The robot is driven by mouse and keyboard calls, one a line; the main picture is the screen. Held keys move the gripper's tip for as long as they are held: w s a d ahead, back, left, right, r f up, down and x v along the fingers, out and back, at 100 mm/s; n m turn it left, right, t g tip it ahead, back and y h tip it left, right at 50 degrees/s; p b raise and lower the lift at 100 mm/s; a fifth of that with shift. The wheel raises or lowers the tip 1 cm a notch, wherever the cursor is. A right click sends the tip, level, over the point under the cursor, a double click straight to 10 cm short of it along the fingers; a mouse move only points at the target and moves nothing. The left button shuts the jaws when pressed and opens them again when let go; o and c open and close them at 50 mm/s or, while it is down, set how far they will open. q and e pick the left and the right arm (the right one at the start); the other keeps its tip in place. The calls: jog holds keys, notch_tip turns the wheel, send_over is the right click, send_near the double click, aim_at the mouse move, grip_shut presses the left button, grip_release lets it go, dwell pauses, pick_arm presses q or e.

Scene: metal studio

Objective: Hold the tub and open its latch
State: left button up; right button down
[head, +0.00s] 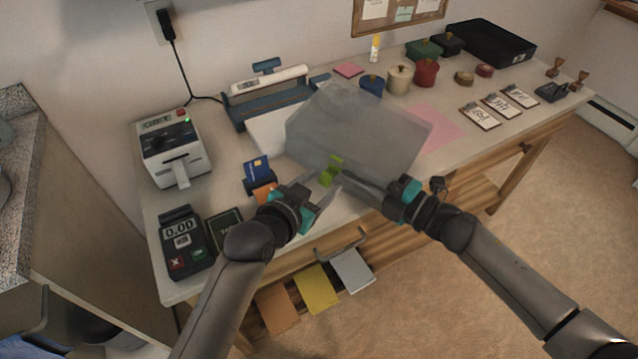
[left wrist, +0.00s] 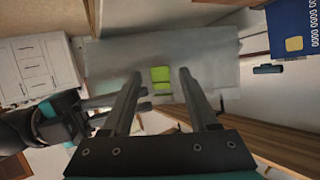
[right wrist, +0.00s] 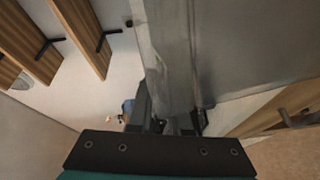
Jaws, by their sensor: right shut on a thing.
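The tub (head: 360,125) is a translucent grey box with a bright green latch (head: 331,170) on its near side. It is tilted above the table. My right gripper (head: 352,178) is shut on the tub's near edge, just right of the latch; the tub's grey wall (right wrist: 170,45) fills the space between its fingers in the right wrist view. My left gripper (head: 318,190) is open and empty, just short of the latch. In the left wrist view the latch (left wrist: 161,78) shows between the spread left fingers (left wrist: 158,85). The latch does not show in the right wrist view.
Several small lidded pots (head: 399,79) and a pink sheet (head: 440,128) lie behind and right.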

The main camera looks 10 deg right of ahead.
pick_arm(q)
grip_shut()
pick_arm(e)
jog(key=shift+f, duration=0.1)
dwell(0.4)
pick_arm(q)
jog(key=shift+f+t+h, duration=0.75)
jog(key=shift+t+h, duration=0.15)
jog(key=shift+h, duration=0.2)
jog(key=shift+o, duration=0.2)
grip_release()
jog(key=shift+a, duration=0.15)
